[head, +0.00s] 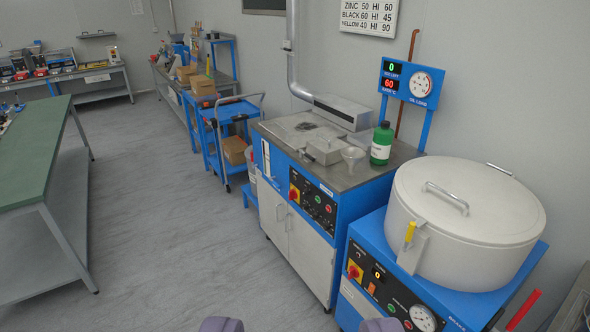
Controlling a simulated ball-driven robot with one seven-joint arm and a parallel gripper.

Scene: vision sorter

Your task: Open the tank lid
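A blue and white bench machine (335,208) stands right of centre with a grey metal top. On that top is a small metal cover with a handle (325,149), which looks shut. Left of it, a flat panel with a dark fitting (300,128) lies level. At the right, a large white round drum (465,255) has a closed white lid (470,200) with a bar handle (446,196) and a yellow-gripped latch (410,232). I cannot tell which cover is the tank lid. My gripper (300,325) shows two purple fingertips at the bottom edge, wide apart, empty and away from both machines.
A green bottle (381,144) and a funnel (352,157) stand on the bench machine's top. A display panel (411,82) rises behind. A blue trolley (232,135) with boxes stands further back. A green-topped table (32,142) is at left. The floor between is clear.

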